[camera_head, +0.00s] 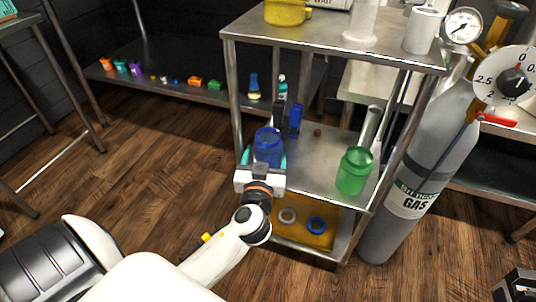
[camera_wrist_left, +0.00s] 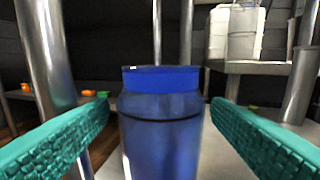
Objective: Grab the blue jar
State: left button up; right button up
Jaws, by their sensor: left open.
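The blue jar (camera_head: 268,143) stands on the middle shelf of a metal rack, with a blue lid on top. In the left wrist view the jar (camera_wrist_left: 160,125) fills the middle, upright. My left gripper (camera_head: 263,161) is open at the jar, with a teal finger on each side. In the wrist view gaps show between the jar and both fingers, so it is not gripped. The jar's base is hidden in both views. A dark and white part at the lower right corner of the head view looks like my right gripper (camera_head: 515,288); its jaws are not clear.
A green jar (camera_head: 354,171) stands to the right on the same metal shelf (camera_head: 315,175). A dark blue object (camera_head: 295,120) is behind the blue jar. Rack posts stand close by the left gripper. A grey gas cylinder (camera_head: 420,150) is at right. Wooden floor at left is clear.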

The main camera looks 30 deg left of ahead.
aim_at(270, 134)
pick_arm(q)
jog(key=b+x, duration=0.1)
jog(key=x, duration=0.3)
jog(key=shift+w+a, duration=0.15)
jog(key=shift+w, duration=0.15)
jog(key=shift+c, duration=0.2)
jog(key=c, duration=0.6)
jog(key=shift+c, duration=0.5)
jog(key=shift+r, duration=0.1)
